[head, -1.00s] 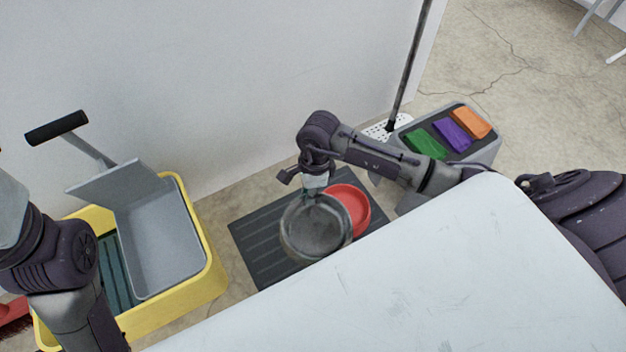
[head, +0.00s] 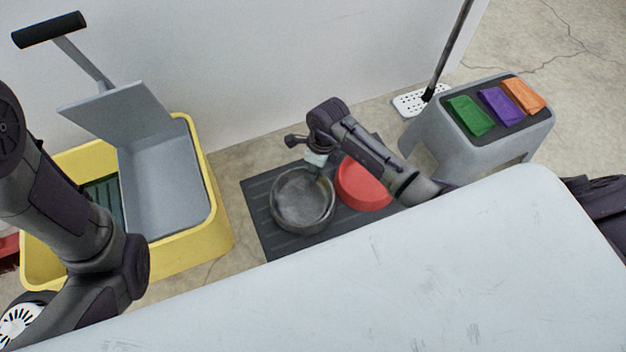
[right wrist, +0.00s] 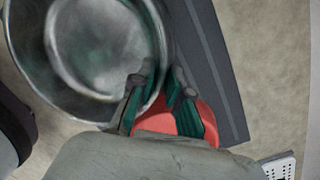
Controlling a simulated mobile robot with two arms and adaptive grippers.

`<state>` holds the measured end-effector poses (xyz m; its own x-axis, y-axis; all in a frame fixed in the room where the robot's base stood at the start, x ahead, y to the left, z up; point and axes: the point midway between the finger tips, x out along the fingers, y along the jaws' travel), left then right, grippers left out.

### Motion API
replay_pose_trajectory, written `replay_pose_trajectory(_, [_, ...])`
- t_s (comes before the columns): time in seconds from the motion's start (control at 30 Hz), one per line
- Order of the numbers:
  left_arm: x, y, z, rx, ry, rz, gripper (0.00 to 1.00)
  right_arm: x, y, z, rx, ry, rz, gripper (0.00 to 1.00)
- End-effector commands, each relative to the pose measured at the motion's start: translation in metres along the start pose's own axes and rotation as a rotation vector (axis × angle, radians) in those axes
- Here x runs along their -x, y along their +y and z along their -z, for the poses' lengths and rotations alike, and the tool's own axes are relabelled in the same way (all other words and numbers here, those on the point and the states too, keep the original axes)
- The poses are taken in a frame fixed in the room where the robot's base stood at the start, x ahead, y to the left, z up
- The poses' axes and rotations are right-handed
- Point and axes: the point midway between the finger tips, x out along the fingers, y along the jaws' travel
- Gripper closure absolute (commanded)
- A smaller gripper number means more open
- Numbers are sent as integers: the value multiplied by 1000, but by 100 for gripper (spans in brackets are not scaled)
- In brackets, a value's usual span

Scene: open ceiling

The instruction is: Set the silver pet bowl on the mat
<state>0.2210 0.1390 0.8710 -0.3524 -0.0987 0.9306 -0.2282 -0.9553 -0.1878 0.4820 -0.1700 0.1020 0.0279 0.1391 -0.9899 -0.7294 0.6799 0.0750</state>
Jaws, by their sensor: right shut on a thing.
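The silver pet bowl (head: 303,200) is upright over the left part of the dark ribbed mat (head: 262,235). It also fills the upper left of the right wrist view (right wrist: 85,45). My right gripper (head: 318,170) is shut on the bowl's rim; in the right wrist view its fingers (right wrist: 158,95) straddle the rim. I cannot tell whether the bowl's base touches the mat. A red bowl (head: 362,187) is on the mat to its right, partly hidden by my right arm. My left arm is at the left edge of the head view, its gripper not visible.
A yellow mop bucket (head: 215,235) with a grey wringer (head: 165,185) stands at the left. A grey stool (head: 475,145) with folded green, purple and orange cloths is at the right. A white table (head: 400,270) fills the foreground. A wall runs behind the mat.

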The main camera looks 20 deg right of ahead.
Motion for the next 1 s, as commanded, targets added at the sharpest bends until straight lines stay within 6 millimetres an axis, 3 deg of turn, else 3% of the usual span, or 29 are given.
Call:
replay_pose_trajectory(0.17, [4, 2, 6, -1, 12, -4, 7, -9, -2, -5, 0, 0, -2, 100])
replay_pose_trajectory(0.43, [34, 8, 15, -1, 10, -3, 7, -44, -4, 0, 0, 0, -2, 100])
replay_pose_trajectory(0.8, [33, 8, 15, -1, 11, -4, 7, -44, -5, 1, 2, 2, 0, 100])
replay_pose_trajectory(0.83, [33, 8, 15, -1, 11, -4, 7, -45, -5, 1, 2, 2, 0, 83])
replay_pose_trajectory(1.0, [32, 8, 15, -1, 11, -4, 7, -44, -5, 1, 2, 1, 0, 59])
